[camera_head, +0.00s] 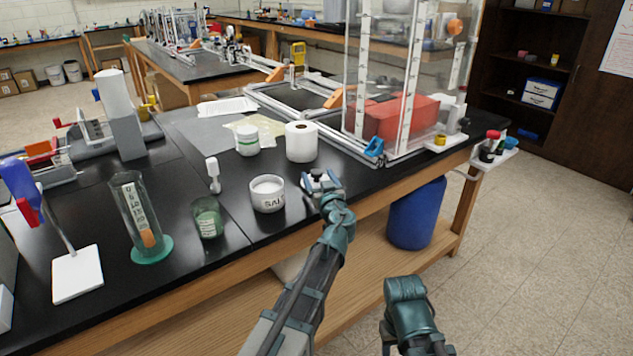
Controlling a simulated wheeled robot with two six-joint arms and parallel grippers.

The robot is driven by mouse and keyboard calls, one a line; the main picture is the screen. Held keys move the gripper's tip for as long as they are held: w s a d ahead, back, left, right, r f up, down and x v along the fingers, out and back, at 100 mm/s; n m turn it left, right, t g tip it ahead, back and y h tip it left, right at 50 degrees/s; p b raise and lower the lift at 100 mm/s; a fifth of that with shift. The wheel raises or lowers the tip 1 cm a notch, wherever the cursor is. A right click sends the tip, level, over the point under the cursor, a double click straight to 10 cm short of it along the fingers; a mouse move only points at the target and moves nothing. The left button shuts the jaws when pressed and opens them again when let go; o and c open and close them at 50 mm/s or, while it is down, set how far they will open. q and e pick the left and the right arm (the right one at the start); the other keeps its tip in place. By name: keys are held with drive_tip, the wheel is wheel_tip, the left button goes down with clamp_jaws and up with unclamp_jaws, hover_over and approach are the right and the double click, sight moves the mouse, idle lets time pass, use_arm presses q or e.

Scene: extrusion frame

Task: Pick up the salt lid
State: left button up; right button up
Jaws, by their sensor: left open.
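The salt jar (267,194) is a white, open-topped tub with dark lettering, standing on the black bench near its front edge. White contents show inside it. My left gripper (320,181) is open just to the right of the jar, low over the bench top near the front edge. A small pale patch shows at its fingers. I cannot tell whether this is the salt lid or part of the gripper, and no lid shows clearly elsewhere. Part of my right arm shows at the bottom, in front of the bench; its gripper does not show.
A white paper roll (301,142) and a white jar with a green band (247,140) stand behind. A green beaker (208,218) and a graduated cylinder (139,220) stand to the left. A clear enclosure (405,70) and a blue clamp (374,149) are at the right.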

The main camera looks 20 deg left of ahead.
use_arm(q)
drive_tip(key=shift+w+a, duration=0.2)
drive_tip(key=shift+w, duration=0.2)
drive_tip(key=shift+s, duration=0.1)
clamp_jaws()
